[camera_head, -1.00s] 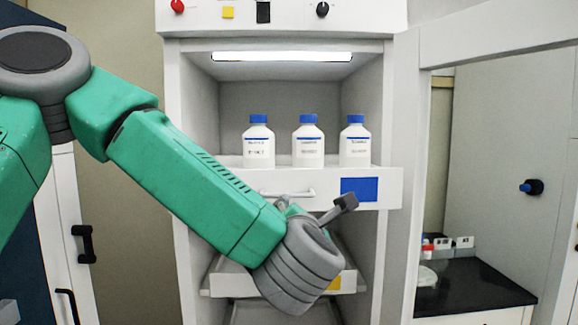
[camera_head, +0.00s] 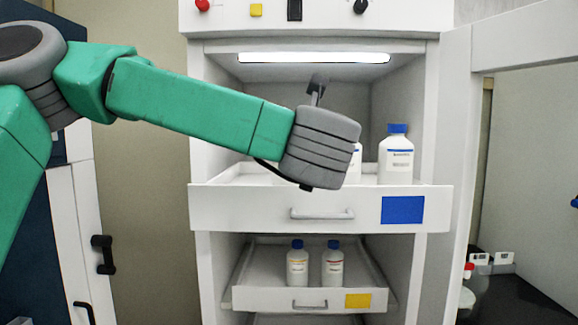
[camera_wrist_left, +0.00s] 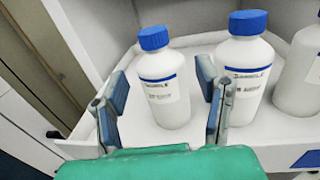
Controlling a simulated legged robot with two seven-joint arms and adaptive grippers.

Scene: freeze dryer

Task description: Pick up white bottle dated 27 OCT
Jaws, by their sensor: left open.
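White bottles with blue caps stand upright on the upper drawer (camera_head: 240,208). In the left wrist view I see the left bottle (camera_wrist_left: 166,95), the middle bottle (camera_wrist_left: 243,85) and part of the right bottle (camera_wrist_left: 303,75). Their labels begin with "SAMPLE"; the date lines are too small to read. My left gripper (camera_wrist_left: 162,82) is open, its fingers on either side of the left bottle's near space, the right finger between the left and middle bottles. I cannot tell whether it touches. In the head view the right bottle (camera_head: 396,158) is clear, while my left wrist hides the others. My right gripper is not in view.
A lower drawer (camera_head: 270,297) holds two small bottles (camera_head: 298,265). The cabinet walls close in the upper drawer, with a light (camera_head: 314,57) above. An open door (camera_head: 455,150) stands at the right.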

